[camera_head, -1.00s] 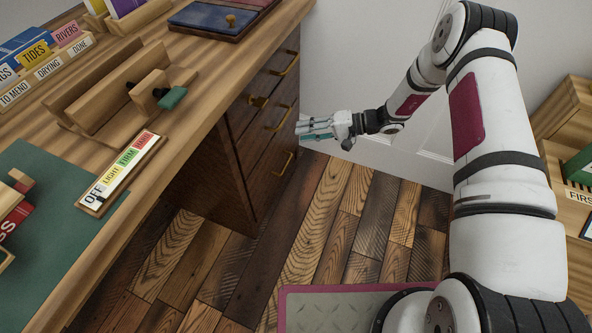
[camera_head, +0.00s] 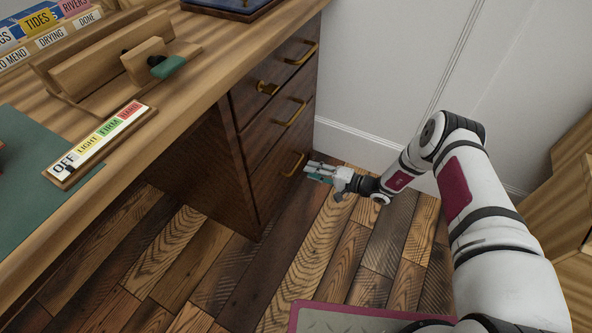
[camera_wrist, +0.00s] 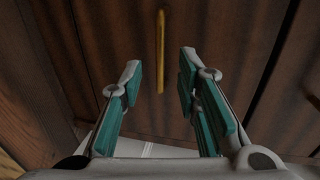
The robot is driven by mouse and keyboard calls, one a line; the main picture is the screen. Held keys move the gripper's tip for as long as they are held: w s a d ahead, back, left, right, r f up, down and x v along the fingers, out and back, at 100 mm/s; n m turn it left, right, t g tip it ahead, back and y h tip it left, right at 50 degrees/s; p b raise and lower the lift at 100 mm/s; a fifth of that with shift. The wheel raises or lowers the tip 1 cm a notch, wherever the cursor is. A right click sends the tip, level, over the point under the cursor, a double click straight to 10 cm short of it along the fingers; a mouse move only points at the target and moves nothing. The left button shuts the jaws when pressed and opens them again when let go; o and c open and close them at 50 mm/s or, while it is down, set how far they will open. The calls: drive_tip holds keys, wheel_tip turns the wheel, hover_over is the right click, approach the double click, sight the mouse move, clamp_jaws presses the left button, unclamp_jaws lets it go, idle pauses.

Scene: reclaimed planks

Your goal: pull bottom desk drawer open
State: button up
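The wooden desk has a dark drawer stack on its right side with brass handles. The bottom drawer (camera_head: 277,178) is flush in the stack, and its brass handle (camera_head: 293,164) is the lowest one. My gripper (camera_head: 309,171) is low, just right of that handle in the head view. In the wrist view my gripper (camera_wrist: 160,90) is open, with teal-padded fingers apart and nothing between them. The brass handle (camera_wrist: 160,50) appears upright ahead of the fingertips, roughly centred on the gap, against the dark drawer front (camera_wrist: 220,40). The fingers do not appear to touch it.
A white wall (camera_head: 390,60) stands behind my arm. The plank floor (camera_head: 325,235) is clear before the drawers. A wooden shelf unit (camera_head: 565,210) is at right.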

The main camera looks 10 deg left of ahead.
sight(295, 166)
drive_tip(key=b+x, duration=0.2)
drive_tip(key=x, duration=0.5)
drive_tip(key=shift+a, duration=0.25)
clamp_jaws()
